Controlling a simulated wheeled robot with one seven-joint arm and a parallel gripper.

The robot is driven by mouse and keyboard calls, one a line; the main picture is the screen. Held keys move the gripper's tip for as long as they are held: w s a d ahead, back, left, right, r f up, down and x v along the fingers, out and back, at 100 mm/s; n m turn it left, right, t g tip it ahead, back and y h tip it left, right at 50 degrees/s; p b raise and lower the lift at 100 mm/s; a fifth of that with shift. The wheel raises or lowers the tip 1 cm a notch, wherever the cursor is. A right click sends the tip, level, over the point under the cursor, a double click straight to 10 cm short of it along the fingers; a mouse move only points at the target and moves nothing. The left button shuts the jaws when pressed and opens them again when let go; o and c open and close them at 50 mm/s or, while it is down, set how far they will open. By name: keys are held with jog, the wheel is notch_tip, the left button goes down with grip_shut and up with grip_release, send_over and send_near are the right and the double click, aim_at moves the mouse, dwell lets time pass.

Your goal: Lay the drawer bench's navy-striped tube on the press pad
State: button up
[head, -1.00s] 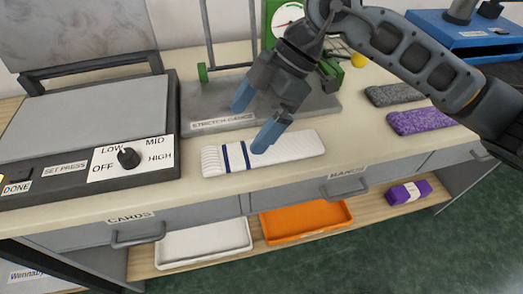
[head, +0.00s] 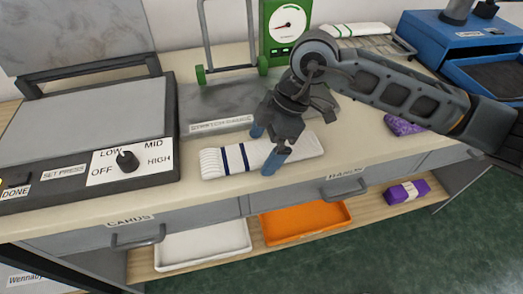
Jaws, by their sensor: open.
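The navy-striped tube (head: 220,161) is white and knitted, with two navy bands near its left end. It lies flat on the bench top (head: 185,185), in front of the stretch gauge. My gripper (head: 264,151) is open, with its blue fingertips pointing down over the tube's middle, right of the bands. One finger is on the far side and one on the near side; I cannot tell whether they touch it. The press pad (head: 90,115) is the flat grey plate of the press at the left, with its lid raised and nothing on the plate.
The press's control panel (head: 130,160) with a dark knob borders the tube on the left. The stretch gauge (head: 215,104) with an upright frame and a green dial stands behind. A purple tube (head: 402,126) lies right, partly behind my arm. Trays sit on the shelf below.

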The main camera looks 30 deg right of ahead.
jog(key=c, duration=1)
jog(key=shift+c, duration=0.2)
jog(key=shift+r, duration=0.15)
